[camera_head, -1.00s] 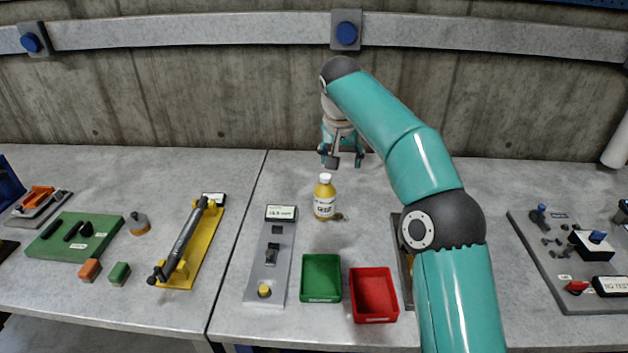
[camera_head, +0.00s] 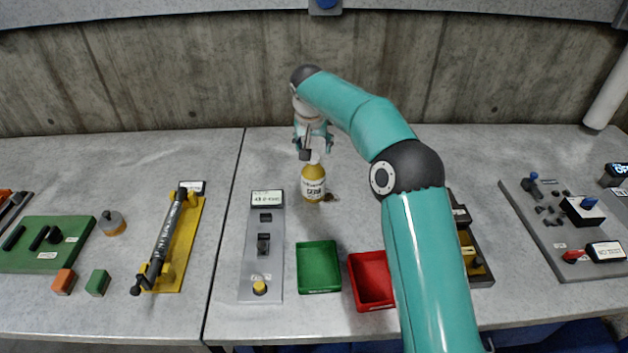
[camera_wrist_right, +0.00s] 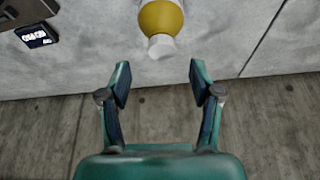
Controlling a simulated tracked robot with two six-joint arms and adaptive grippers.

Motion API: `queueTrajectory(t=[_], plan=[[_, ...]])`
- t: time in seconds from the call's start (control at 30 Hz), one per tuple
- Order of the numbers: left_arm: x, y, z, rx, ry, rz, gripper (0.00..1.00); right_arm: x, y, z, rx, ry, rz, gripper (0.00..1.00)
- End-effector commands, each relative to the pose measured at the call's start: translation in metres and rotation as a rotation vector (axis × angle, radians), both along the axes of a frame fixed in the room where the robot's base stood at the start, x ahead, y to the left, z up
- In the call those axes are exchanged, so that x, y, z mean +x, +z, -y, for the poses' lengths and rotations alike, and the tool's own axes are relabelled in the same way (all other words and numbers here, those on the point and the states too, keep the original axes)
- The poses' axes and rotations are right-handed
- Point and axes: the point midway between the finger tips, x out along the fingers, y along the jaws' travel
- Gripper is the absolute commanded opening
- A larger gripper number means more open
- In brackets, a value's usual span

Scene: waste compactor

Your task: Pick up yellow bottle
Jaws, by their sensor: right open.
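The yellow bottle (camera_head: 313,184) with a white cap and a white label stands upright on the grey table, behind the green tray. My right gripper (camera_head: 314,143) is just behind the bottle and above the table in the head view. In the right wrist view my right gripper (camera_wrist_right: 160,88) is open and empty. There the bottle (camera_wrist_right: 160,18) lies ahead of the fingers, its cap pointing toward the gap between them, with a space left between cap and fingertips. My left gripper is not in view.
A green tray (camera_head: 318,288) and a red tray (camera_head: 367,299) stand in front of the bottle. A grey switch panel (camera_head: 262,274) is to its left. A small brownish item (camera_head: 330,197) lies beside the bottle's base. The concrete wall (camera_head: 180,85) closes the back.

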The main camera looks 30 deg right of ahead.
Motion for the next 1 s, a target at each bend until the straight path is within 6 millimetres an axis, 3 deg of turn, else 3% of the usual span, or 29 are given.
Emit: queueTrajectory(t=[0.27,0.6,0.87,1.0], plan=[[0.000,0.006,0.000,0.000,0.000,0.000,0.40,0.007,-0.016,0.003,0.000,0.003,-0.002,0.64],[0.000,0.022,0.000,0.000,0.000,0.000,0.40,0.021,-0.055,0.011,0.000,0.005,-0.001,0.64],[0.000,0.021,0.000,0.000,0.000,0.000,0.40,0.022,-0.058,0.012,0.000,0.005,0.000,0.64],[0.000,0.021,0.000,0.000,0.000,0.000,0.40,0.022,-0.058,0.011,0.000,0.005,0.000,0.40]])
